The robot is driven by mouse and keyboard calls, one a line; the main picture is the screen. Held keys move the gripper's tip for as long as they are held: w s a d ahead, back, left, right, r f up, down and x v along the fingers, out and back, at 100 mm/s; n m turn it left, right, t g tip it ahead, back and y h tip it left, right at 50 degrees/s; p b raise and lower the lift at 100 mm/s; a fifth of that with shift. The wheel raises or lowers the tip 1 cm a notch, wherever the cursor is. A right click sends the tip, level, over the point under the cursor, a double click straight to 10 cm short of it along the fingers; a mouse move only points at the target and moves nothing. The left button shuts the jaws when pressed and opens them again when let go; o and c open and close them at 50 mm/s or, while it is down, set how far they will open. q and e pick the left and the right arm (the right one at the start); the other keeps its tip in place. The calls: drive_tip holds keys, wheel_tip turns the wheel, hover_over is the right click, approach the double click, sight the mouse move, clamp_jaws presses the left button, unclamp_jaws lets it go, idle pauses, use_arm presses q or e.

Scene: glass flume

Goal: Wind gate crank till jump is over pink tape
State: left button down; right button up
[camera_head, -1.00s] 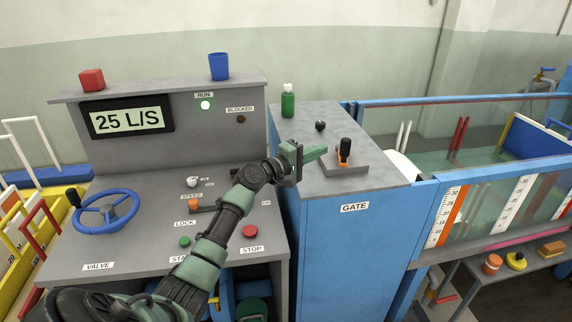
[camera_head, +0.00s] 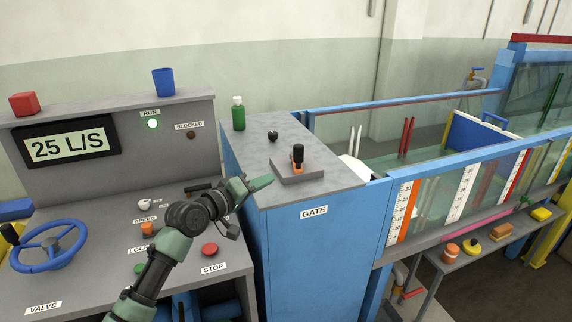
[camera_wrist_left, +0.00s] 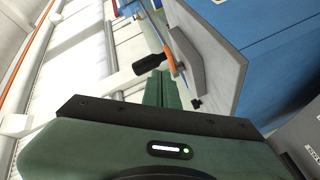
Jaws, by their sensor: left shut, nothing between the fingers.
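The gate crank (camera_head: 298,153), a black upright handle on an orange arm, sits on a grey plate on top of the blue GATE cabinet (camera_head: 310,250). In the left wrist view its black handle (camera_wrist_left: 150,64) stands just beyond the fingers. My left gripper (camera_head: 262,183) is shut and empty, over the cabinet's near left edge, apart from the crank. Its green fingers also show in the left wrist view (camera_wrist_left: 160,90). Pink tape (camera_head: 489,222) runs along the lower edge of the flume glass. Water shows behind the glass, but I cannot make out the jump. My right gripper is out of view.
A green bottle (camera_head: 238,114) and a black knob (camera_head: 272,135) are on the cabinet top. The console at left has a blue valve wheel (camera_head: 48,246), a red STOP button (camera_head: 209,250) and a display (camera_head: 68,146) reading 25 L/S. A shelf below the flume holds several small items.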

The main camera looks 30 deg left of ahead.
sight(302, 154)
use_arm(q)
drive_tip(key=w+d+r+m+t+y, duration=0.15)
drive_tip(key=d+m, duration=0.35)
drive_tip(key=m, duration=0.8)
drive_tip(key=w+d+r+m+y, duration=0.1)
drive_tip(key=w+d+m+y, duration=0.3)
drive_tip(key=m, duration=1)
drive_tip(key=w+h+p, duration=0.2)
drive_tip(key=w+p, duration=0.1)
drive_tip(key=w, duration=0.6)
drive_tip(key=a, duration=0.1)
drive_tip(key=s+a, duration=0.1)
drive_tip(key=a+p, duration=0.1)
drive_tip(key=shift+s+a+f, duration=0.1)
drive_tip(key=shift+s+a, duration=0.15)
drive_tip(key=shift+s, duration=0.05)
drive_tip(key=shift+w+d, duration=0.1)
drive_tip(key=shift+s+a+p, duration=0.35)
drive_tip(key=shift+s+a, duration=0.15)
drive_tip(key=shift+a, duration=0.35)
drive_tip(key=shift+w, duration=0.1)
